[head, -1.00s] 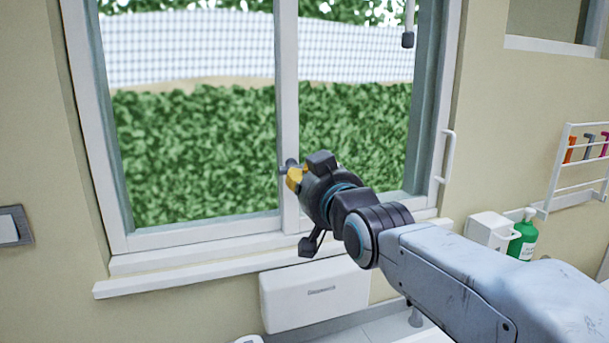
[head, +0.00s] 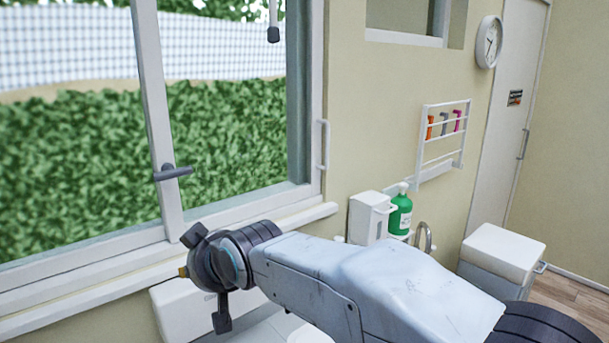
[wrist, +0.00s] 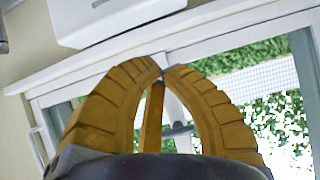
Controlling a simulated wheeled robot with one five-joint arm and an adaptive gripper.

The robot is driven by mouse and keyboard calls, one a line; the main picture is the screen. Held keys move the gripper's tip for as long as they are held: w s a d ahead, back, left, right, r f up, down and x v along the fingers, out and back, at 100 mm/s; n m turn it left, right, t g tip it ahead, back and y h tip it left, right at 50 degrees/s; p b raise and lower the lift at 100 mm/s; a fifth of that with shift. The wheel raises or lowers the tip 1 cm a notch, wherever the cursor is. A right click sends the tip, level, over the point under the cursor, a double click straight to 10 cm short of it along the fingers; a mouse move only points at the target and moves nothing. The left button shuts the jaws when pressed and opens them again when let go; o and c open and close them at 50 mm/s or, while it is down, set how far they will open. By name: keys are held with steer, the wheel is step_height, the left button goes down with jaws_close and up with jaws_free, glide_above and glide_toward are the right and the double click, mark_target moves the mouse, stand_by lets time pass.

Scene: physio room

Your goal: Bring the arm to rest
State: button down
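My gripper (wrist: 161,70) shows large in the wrist view. Its yellow ribbed fingers curve inward and their tips meet, with nothing seen held between them. In the head view only a bit of yellow of my gripper (head: 183,271) shows past the dark wrist, low in front of the window sill. My arm reaches out from the lower right. The window handle (head: 172,173) on the middle frame post is above my gripper and apart from it. The handle also shows behind the fingers in the wrist view (wrist: 178,132).
A white wall box (head: 185,308) is below the sill (head: 290,217), close to my wrist. A dispenser (head: 368,216), a green bottle (head: 400,212) and a tap (head: 425,236) are behind my arm. A white bin (head: 503,250), a rack (head: 443,140) and a door (head: 503,120) stand right.

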steer(key=s+d+f+g+h, duration=0.5)
steer(key=s+d+f+g, duration=0.1)
steer(key=s+d+f, duration=0.9)
steer(key=s+d+r+m+t+h, duration=0.1)
steer(key=s+d+m, duration=0.2)
steer(key=d, duration=0.7)
steer(key=s+d+r+m+t+h, duration=0.1)
steer(key=s+d+m, duration=0.3)
steer(key=d, duration=0.7)
steer(key=shift+s+d+r, duration=0.2)
steer(key=shift+s+r, duration=0.1)
steer(key=shift+s, duration=0.65)
